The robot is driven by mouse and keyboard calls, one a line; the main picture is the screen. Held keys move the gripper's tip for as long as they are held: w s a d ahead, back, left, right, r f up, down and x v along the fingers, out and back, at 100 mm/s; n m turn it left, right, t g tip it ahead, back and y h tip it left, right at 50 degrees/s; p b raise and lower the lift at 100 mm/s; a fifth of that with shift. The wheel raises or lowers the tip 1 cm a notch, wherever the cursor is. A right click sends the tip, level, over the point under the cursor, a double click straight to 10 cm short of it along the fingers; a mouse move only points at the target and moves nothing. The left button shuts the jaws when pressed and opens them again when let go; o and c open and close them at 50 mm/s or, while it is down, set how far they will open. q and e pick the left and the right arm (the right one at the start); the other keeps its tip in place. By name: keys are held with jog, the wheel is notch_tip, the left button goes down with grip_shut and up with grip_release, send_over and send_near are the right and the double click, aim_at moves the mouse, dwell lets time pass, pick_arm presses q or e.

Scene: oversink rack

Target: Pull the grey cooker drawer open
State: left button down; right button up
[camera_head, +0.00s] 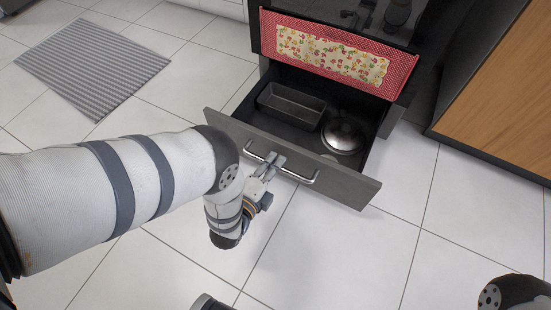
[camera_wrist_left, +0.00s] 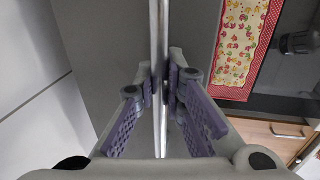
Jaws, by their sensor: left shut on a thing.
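The grey cooker drawer (camera_head: 340,180) stands pulled out from the dark cooker in the head view, its inside showing. A silver bar handle (camera_head: 300,178) runs along its front. My left gripper (camera_head: 270,163) is at the left half of the handle. In the left wrist view the handle (camera_wrist_left: 159,30) runs up the picture between the fingers of my left gripper (camera_wrist_left: 164,86), which is shut on it. The drawer's grey front (camera_wrist_left: 105,40) fills much of that view. The fingers of my right gripper do not show in either view.
A dark loaf tin (camera_head: 291,104) and a shiny round metal piece (camera_head: 343,136) lie in the drawer. A red-edged floral towel (camera_head: 335,55) hangs above. A wooden cabinet (camera_head: 500,95) stands at right, a grey striped mat (camera_head: 92,65) lies at left. The tiled floor in front is clear.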

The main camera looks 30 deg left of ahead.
pick_arm(q)
jog(key=shift+s, duration=0.15)
jog(key=c, duration=1.7)
grip_release()
jog(key=shift+o, duration=0.2)
jog(key=shift+s, duration=0.1)
jog(key=v, duration=1.1)
jog(key=shift+s, duration=0.35)
